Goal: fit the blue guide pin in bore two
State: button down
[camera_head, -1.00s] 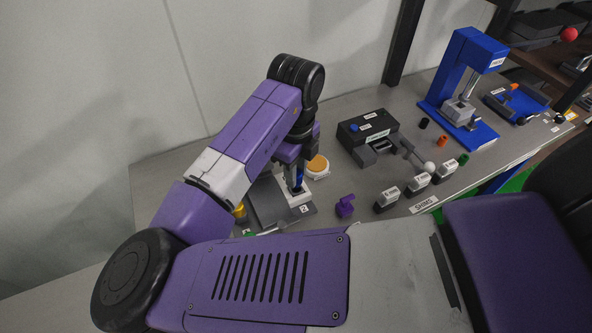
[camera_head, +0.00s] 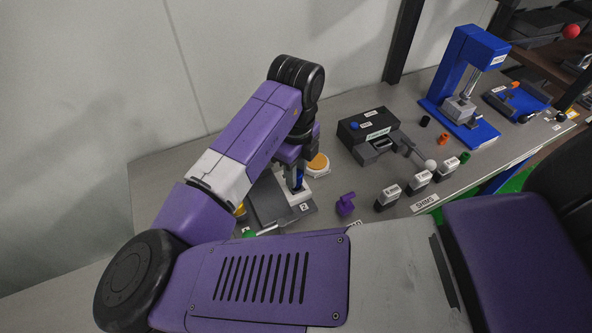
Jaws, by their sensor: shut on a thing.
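The blue guide pin (camera_head: 299,179) stands upright under my gripper (camera_head: 297,168), which is shut on it. The pin is over the white block marked 2 (camera_head: 299,196), on a grey plate. My gripper is right above the block, and my arm hides part of the fixture to the left. I cannot tell at this size how deep the pin's lower end sits in the bore.
A round orange-topped button (camera_head: 318,163) lies close behind the gripper. A purple part (camera_head: 345,204) is right of the plate. A black device (camera_head: 367,132), labelled shim blocks (camera_head: 388,197) and a blue press (camera_head: 465,85) stand further right.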

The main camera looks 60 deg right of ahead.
jog(key=shift+f+b, duration=0.9)
jog(key=shift+f, duration=0.3)
jog(key=c, duration=1)
grip_release()
jog(key=shift+c, duration=0.2)
jog(key=shift+r, duration=0.1)
jog(key=shift+r, duration=3.9)
